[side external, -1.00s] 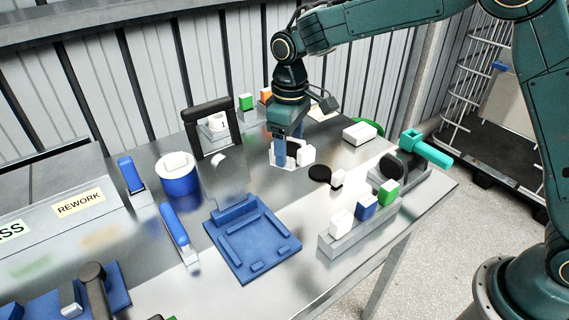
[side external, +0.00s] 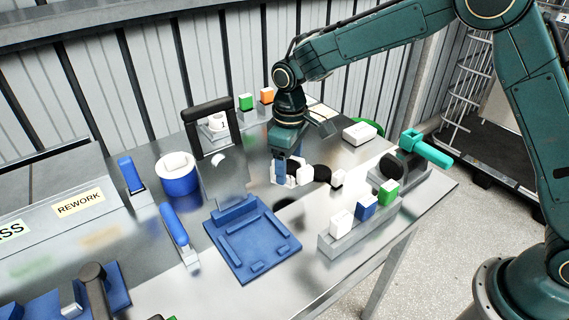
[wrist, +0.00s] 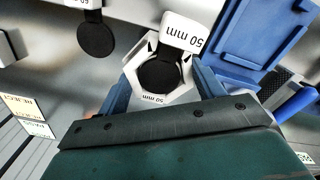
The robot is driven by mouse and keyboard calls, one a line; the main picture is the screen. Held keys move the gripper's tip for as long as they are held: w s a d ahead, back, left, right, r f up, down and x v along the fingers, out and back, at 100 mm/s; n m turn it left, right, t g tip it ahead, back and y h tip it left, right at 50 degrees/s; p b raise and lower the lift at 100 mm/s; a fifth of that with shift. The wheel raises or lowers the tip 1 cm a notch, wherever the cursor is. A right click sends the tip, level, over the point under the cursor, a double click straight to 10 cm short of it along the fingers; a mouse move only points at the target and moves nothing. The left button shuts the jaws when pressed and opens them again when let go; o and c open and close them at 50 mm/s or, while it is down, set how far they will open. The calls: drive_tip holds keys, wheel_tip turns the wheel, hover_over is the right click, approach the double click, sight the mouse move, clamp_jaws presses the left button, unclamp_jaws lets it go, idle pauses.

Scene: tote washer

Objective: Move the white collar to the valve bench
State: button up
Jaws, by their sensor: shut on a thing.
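In the side view my gripper (side external: 287,170) is low over the metal table, partly hiding the collar (side external: 302,177). I cannot tell whether the collar touches the table. No label marks a valve bench.
A black disc (side external: 322,173) with a white tag (side external: 338,178) lies just right of the collar. A blue fixture (side external: 250,238) is in front. A grey block holding coloured cubes (side external: 342,241), a teal-handled part (side external: 425,148) and a blue-white round container (side external: 179,177) stand nearby.

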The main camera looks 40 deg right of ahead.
sight(289, 193)
drive_tip(key=shift+f, duration=0.95)
drive_tip(key=shift+f, duration=0.85)
idle(0.5)
drive_tip(key=shift+f, duration=0.35)
drive_tip(key=shift+f, duration=0.25)
idle(0.4)
drive_tip(key=shift+f, duration=0.4)
drive_tip(key=shift+f, duration=0.15)
idle(0.6)
drive_tip(key=o, duration=1.6)
drive_tip(key=shift+c, duration=0.2)
drive_tip(key=shift+o, duration=0.8)
